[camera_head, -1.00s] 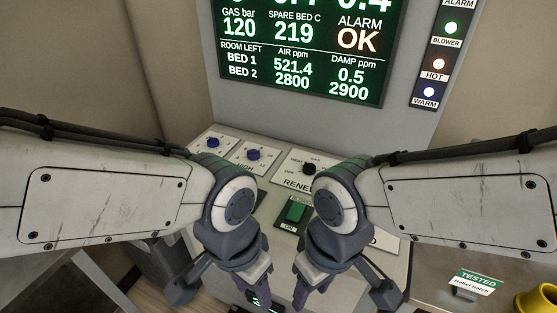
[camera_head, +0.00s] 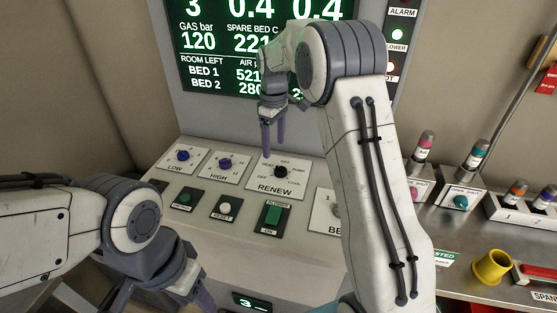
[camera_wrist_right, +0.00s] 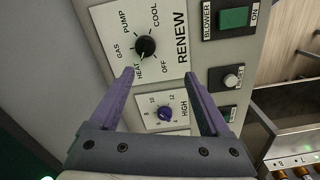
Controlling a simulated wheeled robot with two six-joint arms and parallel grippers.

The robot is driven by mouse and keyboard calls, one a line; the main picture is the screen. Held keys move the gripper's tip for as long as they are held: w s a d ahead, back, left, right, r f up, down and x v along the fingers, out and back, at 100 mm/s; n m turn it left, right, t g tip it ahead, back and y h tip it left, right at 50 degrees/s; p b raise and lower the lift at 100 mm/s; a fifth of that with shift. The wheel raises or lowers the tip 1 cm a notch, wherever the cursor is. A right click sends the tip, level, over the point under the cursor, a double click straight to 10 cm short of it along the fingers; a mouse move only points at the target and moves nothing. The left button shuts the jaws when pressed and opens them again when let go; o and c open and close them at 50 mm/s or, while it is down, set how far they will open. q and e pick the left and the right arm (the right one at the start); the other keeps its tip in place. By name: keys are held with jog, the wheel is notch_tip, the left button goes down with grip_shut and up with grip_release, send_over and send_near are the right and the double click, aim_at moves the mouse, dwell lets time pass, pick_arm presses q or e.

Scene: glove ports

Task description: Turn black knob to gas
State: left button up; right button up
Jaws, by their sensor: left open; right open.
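The black knob (camera_head: 280,171) is on the white RENEW plate of the sloped console, with OFF, HEAT, GAS, PUMP and COOL around it. In the right wrist view the black knob (camera_wrist_right: 146,47) shows a small white mark that seems to face HEAT. My right gripper (camera_head: 273,150) is open and empty, fingers pointing down just above and left of the knob. In the wrist view its fingertips (camera_wrist_right: 159,76) are apart, with the knob beyond them and not touched. My left gripper (camera_head: 192,301) is low at the bottom edge, partly cut off.
Blue knobs LOW (camera_head: 183,156) and HIGH (camera_head: 225,163) sit left of RENEW. Below are a green BLOWER switch (camera_head: 273,215) and round buttons. A display (camera_head: 225,50) stands behind. A yellow cup (camera_head: 492,266) and coloured plugs are on the right bench.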

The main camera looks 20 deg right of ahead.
aim_at(281, 168)
jog(key=d+f, duration=0.1)
jog(key=f, duration=0.2)
jog(key=w+f+p, duration=0.1)
jog(key=f, duration=0.3)
jog(key=d+f+p, duration=0.1)
jog(key=f, duration=0.3)
jog(key=shift+w+d, duration=0.25)
jog(key=shift+d, duration=0.05)
grip_shut()
